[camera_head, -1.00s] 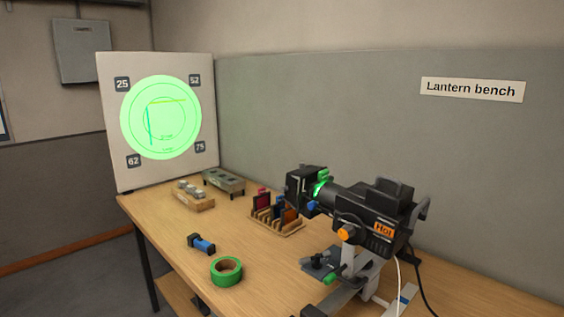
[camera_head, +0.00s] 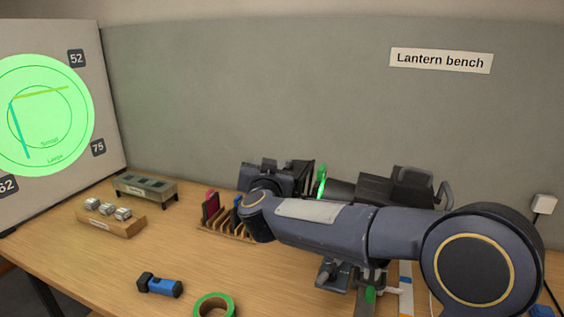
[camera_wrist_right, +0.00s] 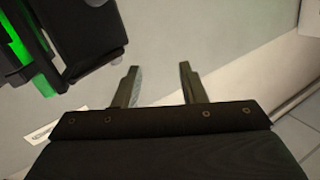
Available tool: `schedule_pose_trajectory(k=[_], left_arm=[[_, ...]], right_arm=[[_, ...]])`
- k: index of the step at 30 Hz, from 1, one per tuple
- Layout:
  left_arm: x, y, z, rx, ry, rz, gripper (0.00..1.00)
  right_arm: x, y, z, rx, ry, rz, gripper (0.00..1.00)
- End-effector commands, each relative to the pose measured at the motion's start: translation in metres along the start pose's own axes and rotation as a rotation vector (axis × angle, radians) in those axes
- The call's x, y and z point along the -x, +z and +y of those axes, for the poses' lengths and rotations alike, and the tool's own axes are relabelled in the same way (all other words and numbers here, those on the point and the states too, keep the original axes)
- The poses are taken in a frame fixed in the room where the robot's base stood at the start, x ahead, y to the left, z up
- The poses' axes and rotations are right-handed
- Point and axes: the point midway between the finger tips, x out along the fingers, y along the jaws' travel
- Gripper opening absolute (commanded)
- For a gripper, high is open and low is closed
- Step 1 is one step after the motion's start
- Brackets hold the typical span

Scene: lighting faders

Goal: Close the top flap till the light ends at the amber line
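The lantern (camera_head: 385,187) stands on the bench, partly hidden behind my right arm. Its black shutter head (camera_head: 275,175) faces the board at left; I cannot single out the top flap. A round green light patch (camera_head: 75,115) shines on the board. The amber line (camera_head: 42,97) crosses its upper part, and light shows above and below it. A teal line (camera_head: 20,132) runs down at its left. In the right wrist view my right gripper (camera_wrist_right: 158,85) is open, with nothing between its fingers. A dark, green-lit part (camera_wrist_right: 55,45) is at upper left, apart from the fingers. My left gripper is out of view.
A rack of colour frames (camera_head: 220,220) stands below the shutter head.

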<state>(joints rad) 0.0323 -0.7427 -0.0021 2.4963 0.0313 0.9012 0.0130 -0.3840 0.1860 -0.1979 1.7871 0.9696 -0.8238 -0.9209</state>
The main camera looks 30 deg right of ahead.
Motion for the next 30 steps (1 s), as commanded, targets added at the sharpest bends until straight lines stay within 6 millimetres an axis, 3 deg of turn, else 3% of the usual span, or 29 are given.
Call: schedule_pose_trajectory(k=[3,10,16,30], left_arm=[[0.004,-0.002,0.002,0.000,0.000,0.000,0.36],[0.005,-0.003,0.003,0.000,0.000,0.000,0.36],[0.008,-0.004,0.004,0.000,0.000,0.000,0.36],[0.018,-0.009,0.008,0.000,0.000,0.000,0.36]], right_arm=[[-0.010,0.006,-0.003,0.113,0.258,0.058,0.38],[0.008,0.019,0.000,0.266,0.577,0.071,0.38],[0.007,0.019,0.007,0.300,0.647,0.067,0.38],[-0.044,0.009,0.044,0.298,0.643,0.068,0.38]])
